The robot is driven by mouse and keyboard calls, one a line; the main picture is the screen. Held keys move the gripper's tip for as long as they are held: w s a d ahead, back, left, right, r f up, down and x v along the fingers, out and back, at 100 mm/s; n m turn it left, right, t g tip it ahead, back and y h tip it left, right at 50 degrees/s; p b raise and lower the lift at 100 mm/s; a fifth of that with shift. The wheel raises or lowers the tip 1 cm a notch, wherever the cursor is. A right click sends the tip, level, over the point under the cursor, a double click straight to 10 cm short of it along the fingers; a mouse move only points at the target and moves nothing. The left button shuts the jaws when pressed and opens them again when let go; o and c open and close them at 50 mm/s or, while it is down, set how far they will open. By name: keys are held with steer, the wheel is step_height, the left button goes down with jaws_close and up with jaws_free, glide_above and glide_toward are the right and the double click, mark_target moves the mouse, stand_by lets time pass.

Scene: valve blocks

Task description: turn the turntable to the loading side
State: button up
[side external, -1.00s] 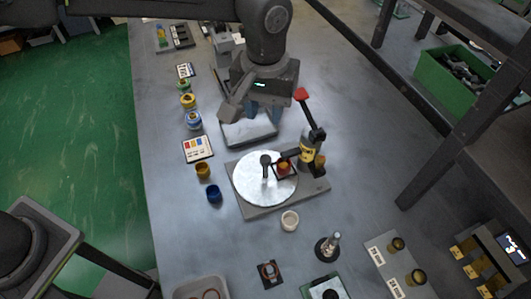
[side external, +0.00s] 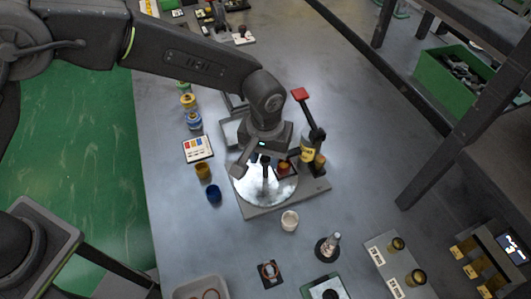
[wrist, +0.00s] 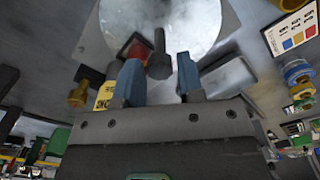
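The turntable is a round silver disc (side external: 250,190) on a grey base plate (side external: 318,187); it also shows in the wrist view (wrist: 195,20). A dark upright post with a round knob (side external: 265,172) stands on the disc. A red-orange part (side external: 283,168) sits in a dark square holder at the disc's right side. My gripper (side external: 268,157) is low over the back of the turntable. In the wrist view its blue fingers (wrist: 158,62) are apart, with the post (wrist: 158,45) showing between or just beyond them. Contact with the post cannot be told.
A white cup (side external: 289,220) and a metal stand (side external: 328,246) are in front.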

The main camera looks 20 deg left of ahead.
steer(key=shift+c, duration=0.2)
jaws_close()
steer(key=shift+m, duration=2.7)
steer(key=shift+w+m, duration=0.1)
steer(key=shift+m, duration=6.1)
steer(key=shift+d+m, duration=0.1)
steer(key=shift+m, duration=2.4)
steer(key=shift+r+m, duration=0.1)
steer(key=shift+m, duration=0.7)
